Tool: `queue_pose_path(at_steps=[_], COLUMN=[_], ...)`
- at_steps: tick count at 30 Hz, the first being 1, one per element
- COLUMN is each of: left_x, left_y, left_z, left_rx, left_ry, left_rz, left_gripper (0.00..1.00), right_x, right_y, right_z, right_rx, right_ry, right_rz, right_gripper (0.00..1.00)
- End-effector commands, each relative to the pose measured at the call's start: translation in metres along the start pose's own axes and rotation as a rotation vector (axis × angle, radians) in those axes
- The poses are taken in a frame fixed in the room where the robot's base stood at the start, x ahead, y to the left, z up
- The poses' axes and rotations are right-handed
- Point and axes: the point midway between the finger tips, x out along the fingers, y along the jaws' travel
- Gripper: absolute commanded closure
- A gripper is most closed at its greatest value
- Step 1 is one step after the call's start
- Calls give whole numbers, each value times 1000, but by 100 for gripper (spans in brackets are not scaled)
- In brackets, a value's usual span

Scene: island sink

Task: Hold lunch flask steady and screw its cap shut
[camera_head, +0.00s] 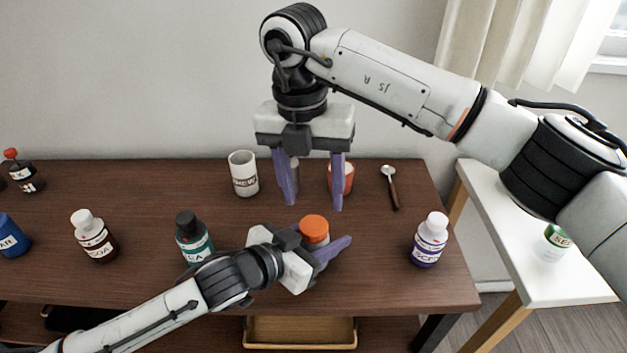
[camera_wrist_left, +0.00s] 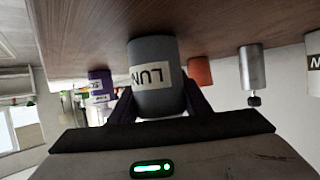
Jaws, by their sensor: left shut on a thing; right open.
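The lunch flask has an orange cap (camera_head: 314,227) on top, seen in the head view; most of its body is behind my left gripper there. In the left wrist view the grey flask body (camera_wrist_left: 156,100) with a "LUN" label stands between the fingers. My left gripper (camera_head: 335,250) is shut around the flask body, on the table. It also shows in the left wrist view (camera_wrist_left: 160,108). My right gripper (camera_head: 313,200) is open and empty, fingers pointing down, above and slightly behind the cap. Whether the cap is screwed tight cannot be told.
The brown table (camera_head: 350,270) holds a white mug (camera_head: 243,174), a red cup (camera_head: 347,178), a spoon (camera_head: 391,187), a purple-labelled bottle (camera_head: 429,240), a teal bottle (camera_head: 193,238) and a brown bottle (camera_head: 93,236). A white side table (camera_head: 510,250) stands at right.

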Motion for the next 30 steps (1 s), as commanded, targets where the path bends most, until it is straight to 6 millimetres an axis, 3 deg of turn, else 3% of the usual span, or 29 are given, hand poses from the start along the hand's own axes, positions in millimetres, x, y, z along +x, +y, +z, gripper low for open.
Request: queue_pose_path(at_steps=[21, 30], left_x=[0, 0], left_y=[1, 0], left_z=[2, 1], left_rx=[-1, -1], left_ry=[-3, -3], left_rz=[1, 1], left_gripper=[100, 100], right_x=[-14, -18], right_y=[-3, -4], right_z=[0, -1], right_rx=[-1646, -2124], right_ry=[-51, -85], right_rz=[54, 59], right_gripper=[46, 46])
